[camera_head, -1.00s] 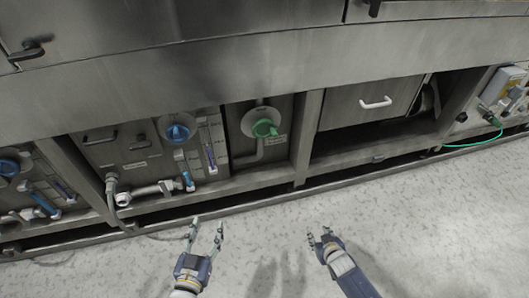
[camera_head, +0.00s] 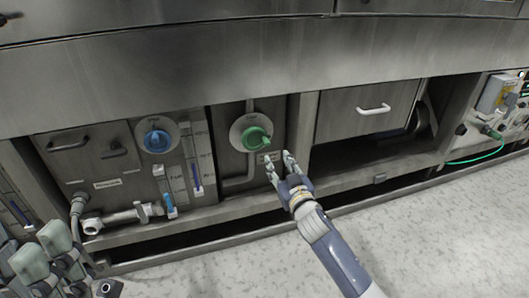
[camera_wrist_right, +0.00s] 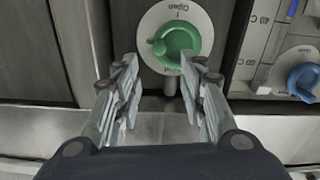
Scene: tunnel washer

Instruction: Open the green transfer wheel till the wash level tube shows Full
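The green transfer wheel (camera_head: 256,138) is a green knob on a round white dial in the lower grey panel. It is close in the right wrist view (camera_wrist_right: 180,45), where the dial reads "Open". My right gripper (camera_head: 280,164) is open and empty, just below and right of the wheel and apart from it. Its fingers (camera_wrist_right: 160,90) spread below the wheel in the wrist view. A clear level tube (camera_head: 195,165) with a marked scale stands left of the wheel, with blue low in it; its labels are too small to read. My left gripper (camera_head: 44,250) is at the lower left, seemingly empty.
A blue knob (camera_head: 157,140) on a white dial and a second, shorter tube (camera_head: 165,188) sit left of the level tube. A metal pipe valve (camera_head: 120,217) juts out below. A drawer with a white handle (camera_head: 373,109) is right. Open floor (camera_head: 430,240) lies in front.

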